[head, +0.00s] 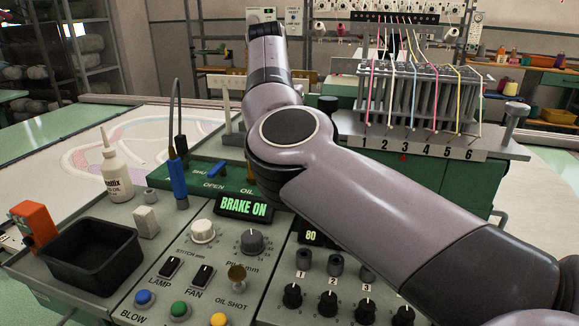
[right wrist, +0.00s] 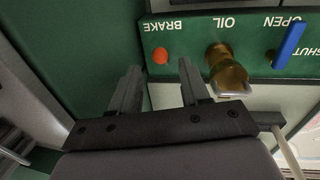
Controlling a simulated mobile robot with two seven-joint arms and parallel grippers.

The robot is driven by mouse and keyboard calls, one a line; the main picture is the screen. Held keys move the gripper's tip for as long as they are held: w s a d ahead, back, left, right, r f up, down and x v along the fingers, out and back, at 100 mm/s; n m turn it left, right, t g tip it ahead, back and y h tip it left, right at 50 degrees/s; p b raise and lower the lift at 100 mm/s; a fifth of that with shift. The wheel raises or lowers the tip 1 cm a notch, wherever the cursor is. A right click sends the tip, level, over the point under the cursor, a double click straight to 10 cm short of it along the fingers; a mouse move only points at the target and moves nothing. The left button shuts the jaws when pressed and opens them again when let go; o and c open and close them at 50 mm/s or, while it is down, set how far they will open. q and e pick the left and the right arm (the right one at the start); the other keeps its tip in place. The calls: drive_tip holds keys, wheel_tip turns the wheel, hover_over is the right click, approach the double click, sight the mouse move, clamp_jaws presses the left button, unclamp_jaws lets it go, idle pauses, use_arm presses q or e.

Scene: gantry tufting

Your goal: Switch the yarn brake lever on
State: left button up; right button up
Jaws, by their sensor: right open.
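In the right wrist view a green panel (right wrist: 240,30) carries the upside-down labels BRAKE, OIL, OPEN and SHUT. A round orange-red piece (right wrist: 160,57) sits beside BRAKE; I cannot tell whether it is a lamp or a lever end. No brake lever shows clearly. My right gripper (right wrist: 157,75) is open and empty in front of the panel, its fingertips close to the orange-red piece. In the head view a display (head: 244,207) reads BRAKE ON in green. My right arm hides the panel's BRAKE end and the gripper there. My left gripper is not in view.
A brass fitting (right wrist: 225,70) is at OIL, near the right finger in the wrist view. A blue lever (right wrist: 289,45) stands at OPEN/SHUT. In the head view are a black bin (head: 90,250), a glue-like bottle (head: 115,172), console knobs (head: 251,242) and a numbered yarn rack (head: 410,149).

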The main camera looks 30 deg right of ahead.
drive_tip(key=f, duration=0.6)
drive_tip(key=shift+s+d, duration=0.35)
clamp_jaws()
